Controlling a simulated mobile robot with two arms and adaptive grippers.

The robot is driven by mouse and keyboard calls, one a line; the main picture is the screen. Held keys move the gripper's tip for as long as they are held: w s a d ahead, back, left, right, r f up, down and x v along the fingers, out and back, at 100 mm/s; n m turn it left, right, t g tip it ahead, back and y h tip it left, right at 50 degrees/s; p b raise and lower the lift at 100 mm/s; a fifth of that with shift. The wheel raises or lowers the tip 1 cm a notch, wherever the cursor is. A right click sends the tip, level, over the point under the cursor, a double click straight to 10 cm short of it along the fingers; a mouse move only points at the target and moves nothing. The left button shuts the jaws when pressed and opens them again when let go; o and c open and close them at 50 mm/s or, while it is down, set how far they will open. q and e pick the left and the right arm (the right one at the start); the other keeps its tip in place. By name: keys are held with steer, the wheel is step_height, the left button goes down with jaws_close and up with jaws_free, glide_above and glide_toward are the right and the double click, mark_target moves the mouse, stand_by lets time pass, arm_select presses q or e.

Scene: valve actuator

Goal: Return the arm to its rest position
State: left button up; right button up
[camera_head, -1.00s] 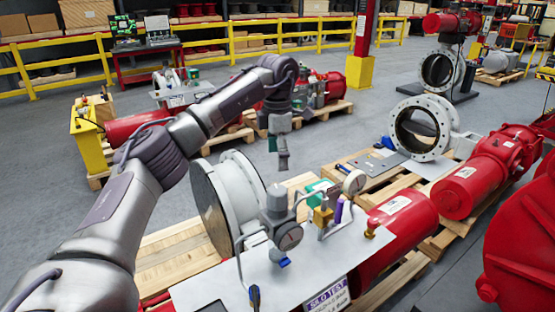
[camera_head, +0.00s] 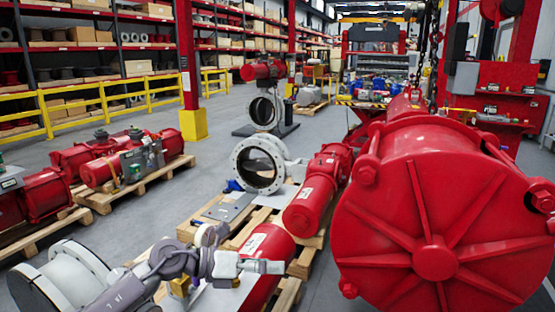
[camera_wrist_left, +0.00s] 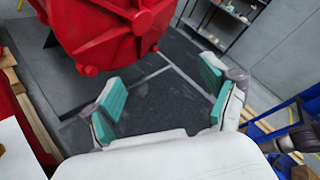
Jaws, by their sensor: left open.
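My left arm (camera_head: 175,262) comes in at the bottom left of the head view and reaches to the right. Its gripper (camera_head: 262,266) shows small and side-on in front of a red cylinder (camera_head: 265,243). In the left wrist view the gripper (camera_wrist_left: 165,97) is open, with two teal-padded fingers wide apart. Nothing is between the fingers; dark floor shows behind them. My right gripper is not seen.
A large red ribbed actuator end (camera_head: 435,215) fills the right of the head view and shows at the top of the left wrist view (camera_wrist_left: 110,30). A white flanged valve (camera_head: 60,280) stands at lower left. Other valves sit on pallets. Grey floor (camera_head: 180,205) is open between rows.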

arm_select(q)
step_height(320, 180, up, 4)
steer(key=s+n+t, duration=0.2)
steer(key=n+t, duration=1)
steer(key=n, duration=0.4)
steer(key=s+a+f+n+t+y, duration=0.2)
steer(key=s+a+f+n+y, duration=0.2)
steer(key=a+f+n+y, duration=1.05)
steer(key=s+a+f+n+g, duration=0.3)
steer(key=s+f+n+g, duration=0.45)
steer(key=s, duration=0.35)
steer(key=s+a+f+n+g, duration=0.1)
steer(key=s+f+n+g, duration=0.15)
steer(key=s, duration=0.55)
steer(key=s+f+n+g, duration=0.1)
steer(key=s+f+g, duration=0.25)
steer(key=s, duration=0.45)
step_height(320, 180, down, 25)
steer(key=s+g, duration=0.2)
steer(key=s+a+f+g, duration=0.1)
steer(key=s+a+f, duration=0.2)
steer(key=s+f, duration=1.4)
